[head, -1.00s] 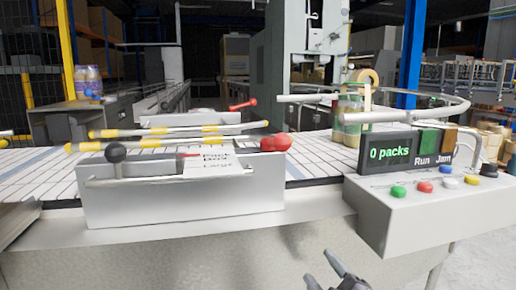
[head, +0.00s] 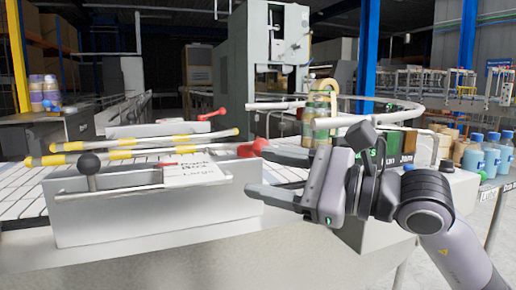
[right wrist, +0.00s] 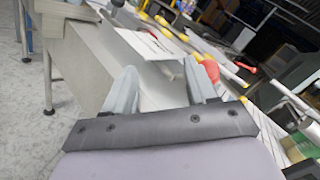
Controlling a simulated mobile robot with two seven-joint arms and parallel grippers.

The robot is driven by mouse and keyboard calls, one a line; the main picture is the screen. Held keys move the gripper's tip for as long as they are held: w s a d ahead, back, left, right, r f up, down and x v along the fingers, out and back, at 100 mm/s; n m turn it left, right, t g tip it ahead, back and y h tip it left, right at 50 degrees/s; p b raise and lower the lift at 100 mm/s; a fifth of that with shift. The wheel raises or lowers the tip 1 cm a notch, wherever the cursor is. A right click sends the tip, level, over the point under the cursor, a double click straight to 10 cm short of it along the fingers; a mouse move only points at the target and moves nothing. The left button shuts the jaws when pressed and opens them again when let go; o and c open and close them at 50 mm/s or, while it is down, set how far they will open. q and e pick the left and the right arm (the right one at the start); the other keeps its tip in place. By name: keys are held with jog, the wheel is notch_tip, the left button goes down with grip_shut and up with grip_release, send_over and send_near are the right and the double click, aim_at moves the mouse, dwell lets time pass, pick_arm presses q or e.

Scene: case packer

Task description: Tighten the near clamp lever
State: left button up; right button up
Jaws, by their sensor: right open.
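The near clamp lever (head: 251,149) has a red handle and sits at the right end of the grey front rail block (head: 120,222). My right gripper (head: 258,170) is open and empty, with its fingers pointing left just in front of the lever. The upper finger partly covers the lever's right side. In the right wrist view the red lever (right wrist: 211,70) shows just past the right-hand finger, not between the fingers. I cannot tell whether that finger touches it. My left gripper is out of view.
A second red lever (head: 212,114) is farther back. A black ball knob (head: 89,164) stands at the block's left. Yellow-banded rods (head: 135,153) run above the conveyor. Jars (head: 318,115) stand behind my gripper; my arm partly hides the control box (head: 378,236).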

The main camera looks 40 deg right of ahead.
aim_at(260, 144)
jog(key=d+r+t+h, duration=0.2)
jog(key=d+h, duration=0.3)
jog(key=shift+m+g, duration=0.3)
jog(key=p+x, duration=0.3)
jog(key=x, duration=0.3)
jog(key=shift+w+a+r, duration=0.1)
jog(key=shift+r, duration=0.1)
jog(key=shift+w+a+f+p, duration=0.2)
jog(key=shift+w+p, duration=0.15)
jog(key=shift+w, duration=0.35)
grip_shut()
